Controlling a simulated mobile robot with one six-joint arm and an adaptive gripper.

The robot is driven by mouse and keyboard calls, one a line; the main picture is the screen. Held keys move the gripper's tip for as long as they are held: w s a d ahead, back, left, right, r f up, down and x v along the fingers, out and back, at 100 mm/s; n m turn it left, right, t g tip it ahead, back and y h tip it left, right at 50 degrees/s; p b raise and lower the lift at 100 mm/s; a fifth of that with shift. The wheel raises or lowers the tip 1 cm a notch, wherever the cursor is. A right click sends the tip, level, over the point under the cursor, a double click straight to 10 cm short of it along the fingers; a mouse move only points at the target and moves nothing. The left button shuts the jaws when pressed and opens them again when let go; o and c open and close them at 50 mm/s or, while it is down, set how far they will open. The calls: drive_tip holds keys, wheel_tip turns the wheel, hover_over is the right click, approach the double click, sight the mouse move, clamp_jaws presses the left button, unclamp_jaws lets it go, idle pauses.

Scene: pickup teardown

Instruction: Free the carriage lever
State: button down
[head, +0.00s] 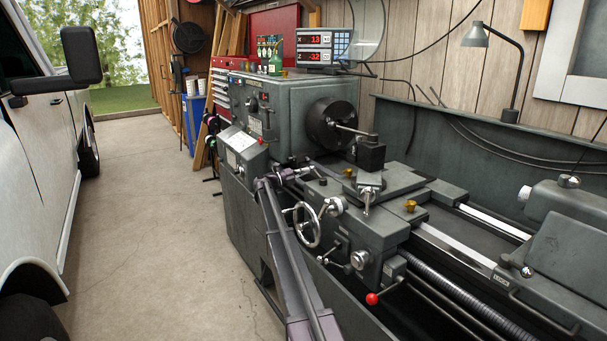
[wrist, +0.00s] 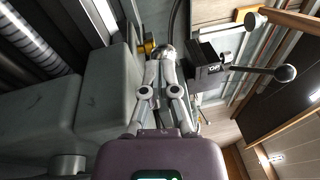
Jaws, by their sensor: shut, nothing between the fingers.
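The lathe carriage (head: 352,228) stands in the middle of the head view. A lever with a red ball knob (head: 372,298) hangs at its lower front. A handwheel (head: 306,224) and smaller handles sit on the carriage front. I cannot tell which handle is the carriage lever. My gripper (head: 308,171) is at the carriage's left end near the headstock, above and left of the handwheel, well away from the red knob. In the wrist view my gripper (wrist: 163,50) is shut and empty.
The chuck (head: 332,124) and tool post (head: 370,154) are just beyond my gripper. The tailstock (head: 566,232) is at the right. A white vehicle (head: 40,160) stands at the left, with clear concrete floor (head: 150,215) between it and the lathe.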

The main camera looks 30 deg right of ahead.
drive_tip(key=shift+a, duration=0.1)
idle(0.6)
drive_tip(key=w+a+f+b, duration=0.2)
drive_tip(key=w+a, duration=0.2)
drive_tip(key=a, duration=0.7)
drive_tip(key=shift+w+a, duration=0.3)
drive_tip(key=shift+a, duration=0.1)
drive_tip(key=shift+a, duration=0.15)
